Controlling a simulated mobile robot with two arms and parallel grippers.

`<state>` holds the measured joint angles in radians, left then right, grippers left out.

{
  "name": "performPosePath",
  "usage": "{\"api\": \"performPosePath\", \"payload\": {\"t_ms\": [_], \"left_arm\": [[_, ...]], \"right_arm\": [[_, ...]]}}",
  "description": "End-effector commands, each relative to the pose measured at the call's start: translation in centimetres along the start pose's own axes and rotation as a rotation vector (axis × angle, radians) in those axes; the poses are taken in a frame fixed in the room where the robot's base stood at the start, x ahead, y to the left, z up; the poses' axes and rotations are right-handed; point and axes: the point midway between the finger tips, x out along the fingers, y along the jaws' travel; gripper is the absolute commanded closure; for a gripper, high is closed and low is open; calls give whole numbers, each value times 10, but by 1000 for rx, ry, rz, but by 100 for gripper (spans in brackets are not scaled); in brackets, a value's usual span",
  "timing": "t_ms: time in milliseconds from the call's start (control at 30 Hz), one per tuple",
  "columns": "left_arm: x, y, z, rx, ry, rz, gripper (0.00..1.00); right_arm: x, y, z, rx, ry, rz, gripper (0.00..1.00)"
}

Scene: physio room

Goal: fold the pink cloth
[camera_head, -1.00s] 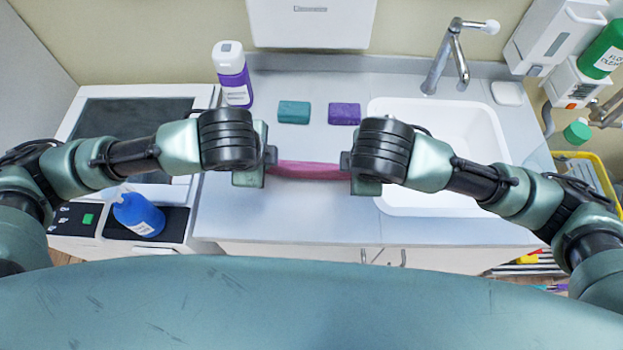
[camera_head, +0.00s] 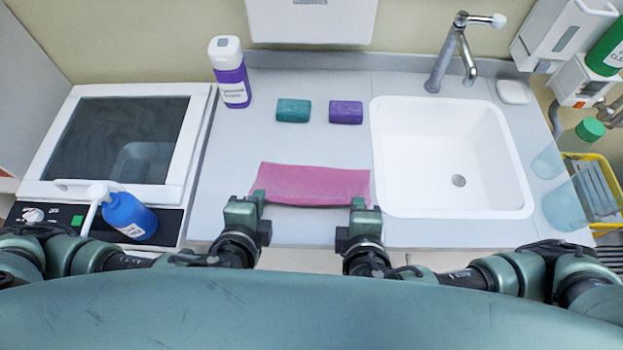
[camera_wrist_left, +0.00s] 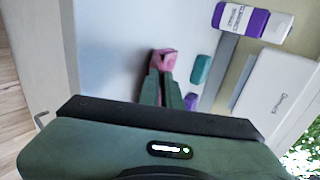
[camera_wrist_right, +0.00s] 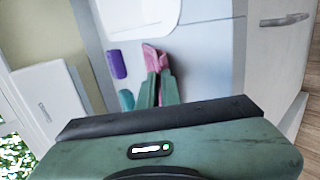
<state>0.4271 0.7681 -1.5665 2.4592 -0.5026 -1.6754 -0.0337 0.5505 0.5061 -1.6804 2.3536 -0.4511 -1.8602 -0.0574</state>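The pink cloth (camera_head: 312,184) shows in the head view as a wide, short band at the front middle of the counter, left of the sink. My left gripper (camera_head: 258,197) is at its near left corner. My right gripper (camera_head: 357,204) is at its near right corner. Both appear shut on the cloth's near edge. Pink shows at the left fingertips (camera_wrist_left: 163,62) in the left wrist view and at the right fingertips (camera_wrist_right: 154,60) in the right wrist view. The cloth's underside is hidden, and I cannot tell whether its near edge touches the counter.
A teal block (camera_head: 293,111) and a purple block (camera_head: 346,112) lie behind the cloth. A purple-and-white bottle (camera_head: 231,74) stands at the back left. The sink (camera_head: 388,150) is to the right. Counter between blocks and cloth is clear.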

Motion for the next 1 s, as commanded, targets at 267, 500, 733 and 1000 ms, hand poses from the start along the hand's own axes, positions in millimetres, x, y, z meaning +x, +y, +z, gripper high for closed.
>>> {"api": "performPosePath", "payload": {"t_ms": [267,500,733,1000], "left_arm": [[-1,2,0,-1,1,-21,100],[-1,2,0,-1,1,-21,62],[-1,2,0,0,1,-21,60],[-3,-1,0,-1,1,-20,60]], "right_arm": [[-1,-2,0,-1,1,21,100],[-1,-2,0,-1,1,20,62],[-1,-2,0,-1,1,20,60],[-3,1,0,-1,1,19,60]]}}
